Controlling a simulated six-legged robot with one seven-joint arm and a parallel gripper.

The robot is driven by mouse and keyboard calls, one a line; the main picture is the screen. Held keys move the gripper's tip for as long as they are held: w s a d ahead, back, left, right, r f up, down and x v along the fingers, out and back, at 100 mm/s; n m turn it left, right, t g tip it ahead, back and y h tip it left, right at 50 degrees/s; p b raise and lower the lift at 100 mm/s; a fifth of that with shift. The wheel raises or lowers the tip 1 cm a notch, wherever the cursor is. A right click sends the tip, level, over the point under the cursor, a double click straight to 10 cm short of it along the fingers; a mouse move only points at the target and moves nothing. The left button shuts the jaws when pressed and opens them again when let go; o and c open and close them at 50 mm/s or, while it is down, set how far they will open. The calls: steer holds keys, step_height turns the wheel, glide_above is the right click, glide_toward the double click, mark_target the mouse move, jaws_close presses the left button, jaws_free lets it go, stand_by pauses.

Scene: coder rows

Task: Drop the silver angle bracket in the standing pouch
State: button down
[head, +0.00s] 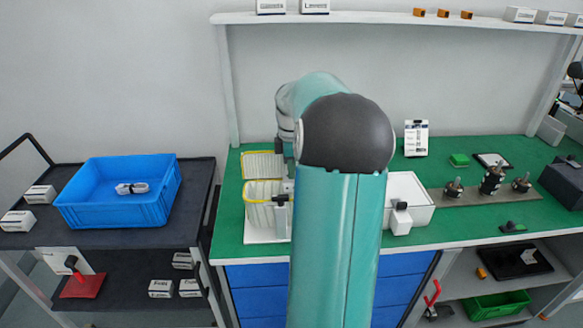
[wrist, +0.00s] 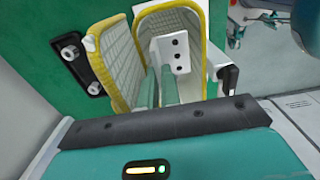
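The standing pouch (head: 258,218) is pale with a yellow rim and stands open on the left of the green bench. The silver angle bracket (wrist: 180,54) is a pale plate with several dark holes, at the pouch mouth between those walls. My gripper (wrist: 158,76) appears shut on the bracket's side flange, fingers pointing into the mouth. How deep the bracket sits is unclear. In the head view my arm hides most of the gripper and the bracket.
A black clip (head: 281,198) is at the pouch's front edge. A white bin (head: 421,213) stands right of my arm, with a plate of dark fittings (head: 480,199) beyond. A blue crate (head: 112,212) is on the left cart. A shelf (head: 380,18) runs above.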

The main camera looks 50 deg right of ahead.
steer(key=shift+f, duration=0.55)
steer(key=c, duration=1.5)
jaws_free()
steer(key=shift+c, duration=0.2)
steer(key=shift+r, duration=0.1)
step_height(320, 180, up, 14)
steer(key=shift+f, duration=0.2)
